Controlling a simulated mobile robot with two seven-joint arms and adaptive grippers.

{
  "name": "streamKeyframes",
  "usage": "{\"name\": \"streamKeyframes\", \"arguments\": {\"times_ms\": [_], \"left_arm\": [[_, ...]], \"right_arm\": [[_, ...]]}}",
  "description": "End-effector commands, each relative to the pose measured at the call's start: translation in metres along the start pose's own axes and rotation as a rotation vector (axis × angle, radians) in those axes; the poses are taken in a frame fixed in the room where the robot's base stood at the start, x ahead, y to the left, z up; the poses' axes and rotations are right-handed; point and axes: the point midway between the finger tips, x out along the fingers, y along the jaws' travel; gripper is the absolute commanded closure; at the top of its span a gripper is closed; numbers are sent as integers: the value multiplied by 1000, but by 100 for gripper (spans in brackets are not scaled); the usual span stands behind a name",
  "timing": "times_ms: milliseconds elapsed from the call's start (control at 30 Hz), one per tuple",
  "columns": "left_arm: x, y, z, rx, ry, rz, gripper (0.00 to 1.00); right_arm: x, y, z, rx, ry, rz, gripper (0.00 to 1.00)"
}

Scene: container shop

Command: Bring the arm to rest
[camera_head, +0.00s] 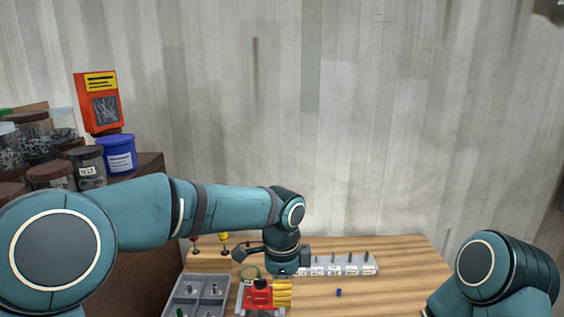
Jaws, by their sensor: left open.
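My left arm reaches in from the left and bends down over the wooden workbench (408,270). My left gripper (280,273) points down at its end, above a red item with yellow pieces beside it (258,297). The gripper is open, and its fingertips are small and partly hidden, with nothing visible held. Part of my right arm shows at the lower right; its gripper is out of view.
A grey compartment tray (170,305) is at the front left. A labelled rack (372,266) with several dark pegs stands behind. A small blue piece (339,292) lies on clear bench. Jars, a blue tub (118,154) and a red box (98,102) stand left.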

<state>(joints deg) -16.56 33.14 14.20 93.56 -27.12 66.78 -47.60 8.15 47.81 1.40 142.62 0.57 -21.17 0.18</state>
Motion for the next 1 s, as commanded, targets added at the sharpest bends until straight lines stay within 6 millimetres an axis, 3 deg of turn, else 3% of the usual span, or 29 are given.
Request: {"name": "streamKeyframes", "arguments": {"times_ms": [33, 267, 400, 600, 800, 1000], "left_arm": [[32, 3, 4, -57, 27, 25, 61], [138, 23, 11, -360, 178, 91, 61], [209, 48, 22, -636, 269, 143, 61], [296, 98, 52, -1120, 362, 194, 61], [346, 145, 86, -1530, 387, 186, 61], [360, 166, 103, -1709, 388, 160, 61]], "right_arm": [[5, 2, 1, -1, -1, 0, 53], [18, 6, 4, -2, -5, 1, 53], [27, 9, 6, -2, -8, 2, 53], [41, 14, 10, -4, -14, 4, 53], [51, 18, 13, -5, -17, 5, 53], [54, 19, 14, -6, -18, 6, 53]]}}
